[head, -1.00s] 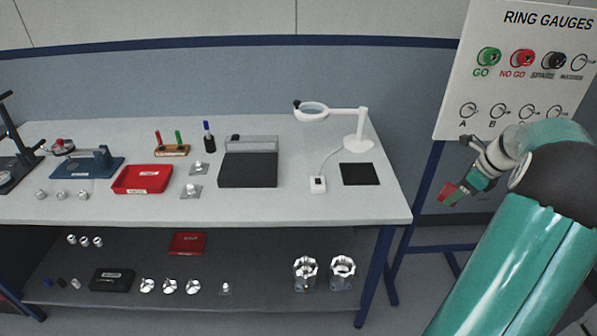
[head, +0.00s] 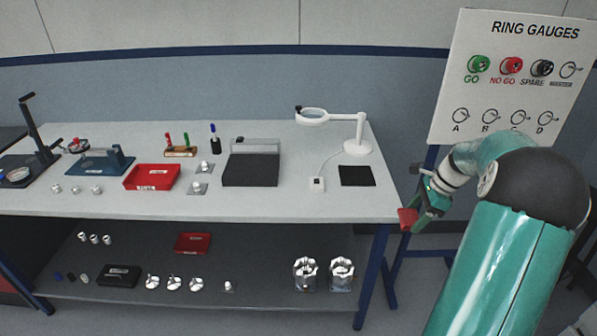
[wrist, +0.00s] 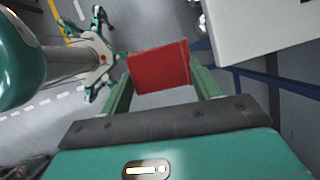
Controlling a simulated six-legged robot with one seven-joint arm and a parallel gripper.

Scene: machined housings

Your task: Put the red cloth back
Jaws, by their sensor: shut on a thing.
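The red cloth (head: 407,218) is a small flat red square between the fingertips of my gripper (head: 418,216), just off the right end of the bench. It also shows in the wrist view, where the cloth (wrist: 159,67) spans the gap between the two green fingers of my gripper (wrist: 162,78). My gripper is shut on it and holds it in the air, apart from the bench. Two red trays are in the head view: one on the bench top (head: 151,177) and one on the lower shelf (head: 193,243).
The bench top (head: 300,205) has free room along its front right. A black mat (head: 357,176) and a white magnifier lamp (head: 358,147) are near its right end. A ring gauge board (head: 508,80) stands behind my arm. Chrome housings (head: 305,273) stand on the lower shelf.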

